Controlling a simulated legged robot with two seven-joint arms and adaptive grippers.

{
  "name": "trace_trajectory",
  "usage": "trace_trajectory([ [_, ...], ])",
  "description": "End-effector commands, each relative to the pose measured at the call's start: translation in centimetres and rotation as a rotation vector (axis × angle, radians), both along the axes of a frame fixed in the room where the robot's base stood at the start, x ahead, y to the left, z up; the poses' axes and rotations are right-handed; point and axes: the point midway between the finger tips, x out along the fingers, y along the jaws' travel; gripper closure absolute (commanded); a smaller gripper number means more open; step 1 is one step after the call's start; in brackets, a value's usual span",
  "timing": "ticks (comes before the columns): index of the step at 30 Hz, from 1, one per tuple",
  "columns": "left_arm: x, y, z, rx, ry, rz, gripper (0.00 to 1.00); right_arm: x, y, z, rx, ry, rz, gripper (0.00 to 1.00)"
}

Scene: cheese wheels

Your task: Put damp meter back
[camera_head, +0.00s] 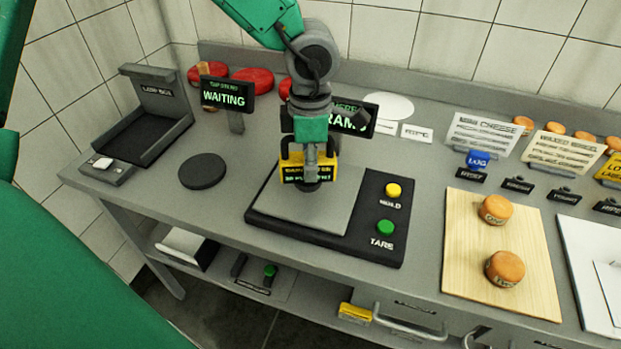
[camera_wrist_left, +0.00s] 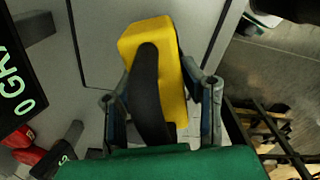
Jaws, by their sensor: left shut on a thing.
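The yellow damp meter (camera_head: 292,171) with a dark text display shows in the head view over the grey plate of the scale (camera_head: 352,217). My left gripper (camera_head: 311,165) comes down onto it from above and is shut on it. In the left wrist view the yellow body of the meter (camera_wrist_left: 172,80) and its black handle sit between the two fingers of my left gripper (camera_wrist_left: 160,97). Whether the meter touches the plate is hard to tell. My right gripper is not in view.
A display reading WAITING (camera_head: 226,95) and a partly hidden screen (camera_head: 355,115) stand behind. A black disc (camera_head: 202,171) and a log box (camera_head: 150,125) are left. Cheese wheels (camera_head: 505,268) sit on a board (camera_head: 460,250) at right. A yellow item (camera_head: 355,313) shows below the front edge.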

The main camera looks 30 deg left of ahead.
Motion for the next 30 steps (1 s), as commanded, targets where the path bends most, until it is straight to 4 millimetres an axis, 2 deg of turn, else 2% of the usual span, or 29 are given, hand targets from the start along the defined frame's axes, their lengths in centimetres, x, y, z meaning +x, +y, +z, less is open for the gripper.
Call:
trace_trajectory([
  [7, -0.1, 0.0, -3.3, 0.002, 0.001, -0.002, 1.00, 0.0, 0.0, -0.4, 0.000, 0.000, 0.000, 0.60],
  [19, -0.1, 0.0, -3.9, -0.001, 0.000, -0.002, 1.00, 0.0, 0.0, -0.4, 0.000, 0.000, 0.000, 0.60],
  [20, -0.1, 0.0, -3.9, -0.001, 0.000, -0.002, 0.55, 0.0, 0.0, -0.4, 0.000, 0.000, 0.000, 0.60],
  [21, -0.1, 0.0, -3.8, -0.001, 0.001, -0.002, 0.45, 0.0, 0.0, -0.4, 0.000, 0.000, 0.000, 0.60],
  [30, 0.0, 0.0, -3.8, -0.001, -0.001, -0.002, 0.45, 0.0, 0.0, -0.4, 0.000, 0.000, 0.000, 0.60],
])
